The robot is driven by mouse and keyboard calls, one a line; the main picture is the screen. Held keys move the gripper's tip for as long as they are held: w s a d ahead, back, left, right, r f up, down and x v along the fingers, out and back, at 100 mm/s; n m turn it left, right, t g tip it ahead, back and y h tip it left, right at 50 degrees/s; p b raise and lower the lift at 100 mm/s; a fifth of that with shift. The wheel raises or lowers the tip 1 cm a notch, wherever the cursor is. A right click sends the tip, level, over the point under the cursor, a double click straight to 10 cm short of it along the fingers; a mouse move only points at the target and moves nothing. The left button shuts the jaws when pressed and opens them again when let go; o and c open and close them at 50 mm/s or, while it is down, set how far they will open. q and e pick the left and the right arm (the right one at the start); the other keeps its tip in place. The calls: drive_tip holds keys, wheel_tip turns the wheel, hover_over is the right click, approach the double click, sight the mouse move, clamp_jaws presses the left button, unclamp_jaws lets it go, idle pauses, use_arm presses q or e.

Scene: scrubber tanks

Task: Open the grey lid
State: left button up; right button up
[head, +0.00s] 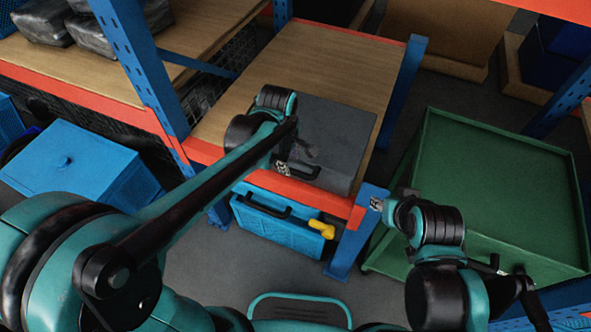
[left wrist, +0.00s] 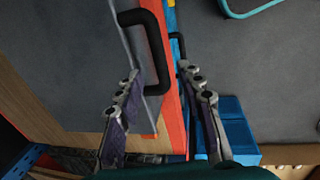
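A grey lid (head: 345,130) forms the top of a flat box on the wooden shelf in the head view. In the left wrist view the grey surface (left wrist: 65,60) fills the upper left, with a black handle (left wrist: 160,55) on its edge. My left gripper (head: 290,162) is over the front edge of the grey box, by the handle. In the left wrist view its fingers (left wrist: 160,75) are apart, with the handle's bar lying between and beyond them; contact does not show. My right gripper (head: 380,204) is near the blue post; its fingers are too small to read.
An orange beam (head: 335,205) runs along the shelf front, ending at a blue post (head: 352,240). A blue case (head: 275,225) with a black handle and a yellow part (head: 322,229) sits below. A green cart (head: 500,190) stands right; a blue bin (head: 80,165) stands left.

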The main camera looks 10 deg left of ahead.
use_arm(q)
drive_tip(key=f, duration=0.2)
drive_tip(key=w+f+b, duration=0.1)
drive_tip(key=f, duration=0.2)
drive_tip(key=shift+d+b, duration=0.1)
drive_tip(key=shift+b, duration=0.2)
drive_tip(key=shift+c, duration=0.3)
clamp_jaws()
